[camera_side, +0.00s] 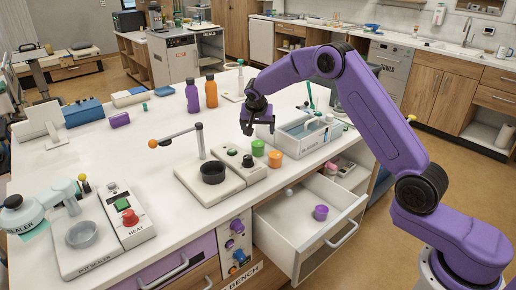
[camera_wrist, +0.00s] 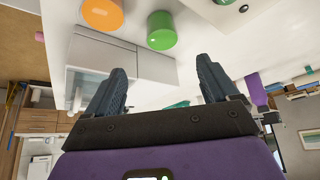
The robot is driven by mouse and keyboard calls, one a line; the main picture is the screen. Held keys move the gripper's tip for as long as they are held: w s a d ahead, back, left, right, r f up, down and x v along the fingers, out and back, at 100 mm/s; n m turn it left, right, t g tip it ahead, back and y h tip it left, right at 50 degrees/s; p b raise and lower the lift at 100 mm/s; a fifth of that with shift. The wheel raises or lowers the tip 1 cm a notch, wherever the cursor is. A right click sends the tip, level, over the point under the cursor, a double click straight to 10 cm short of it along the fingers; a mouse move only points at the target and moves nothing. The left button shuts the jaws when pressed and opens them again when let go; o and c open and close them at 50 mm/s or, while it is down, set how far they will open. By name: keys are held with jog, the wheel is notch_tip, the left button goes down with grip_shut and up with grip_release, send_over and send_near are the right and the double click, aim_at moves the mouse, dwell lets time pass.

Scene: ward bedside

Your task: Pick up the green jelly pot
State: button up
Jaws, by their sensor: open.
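The green jelly pot (camera_side: 258,147) stands on the white bench top, just left of an orange pot (camera_side: 275,158). My gripper (camera_side: 257,129) points down, open and empty, above and behind the green pot in the side view. In the wrist view the green pot (camera_wrist: 161,32) is beyond the fingertips, roughly in line with the gap between the open fingers (camera_wrist: 162,68). The orange pot (camera_wrist: 102,14) is to its left there. My gripper appears apart from both pots.
A hotplate unit with a dark bowl (camera_side: 213,173) stands left of the pots. A pale blue-and-white tray (camera_side: 300,138) lies close on the right. Below, an open drawer (camera_side: 290,240) holds a purple pot (camera_side: 321,212). Purple (camera_side: 192,98) and orange (camera_side: 211,92) bottles stand behind.

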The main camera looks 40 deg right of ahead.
aim_at(258, 142)
jog(key=x, duration=1)
jog(key=shift+w+f, duration=0.2)
jog(key=shift+w, duration=0.1)
jog(key=c, duration=1.1)
